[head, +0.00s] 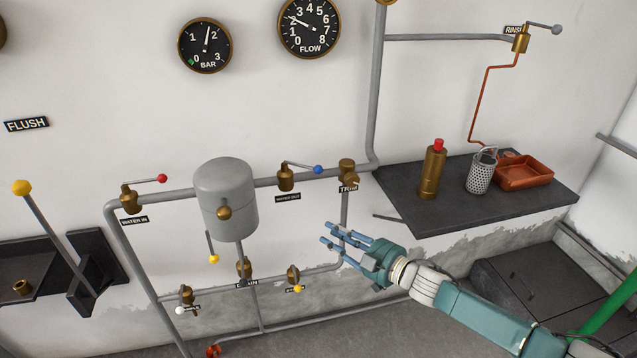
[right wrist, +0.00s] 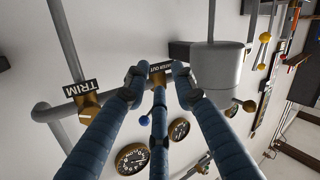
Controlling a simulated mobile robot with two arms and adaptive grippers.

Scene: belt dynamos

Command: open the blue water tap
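The blue water tap is the brass valve (head: 286,179) labelled WATER OUT, on the wall pipe right of the grey tank. Its thin lever points right, nearly along the pipe, and ends in a blue knob (head: 318,169). The knob also shows in the right wrist view (right wrist: 144,121), beside my middle finger; the valve body there is largely hidden by the fingers. My right gripper (head: 334,237) is open and empty, below and right of the tap, fingers pointing toward the wall. I see no contact with the lever. My left gripper is not in view.
The grey tank (head: 229,200) stands left of the tap, and the TRIM valve (head: 347,172) is close on its right. A red-knobbed WATER IN valve (head: 130,200) is farther left. A dark shelf (head: 440,215) at right carries a brass bottle (head: 431,172) and red tray (head: 524,172).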

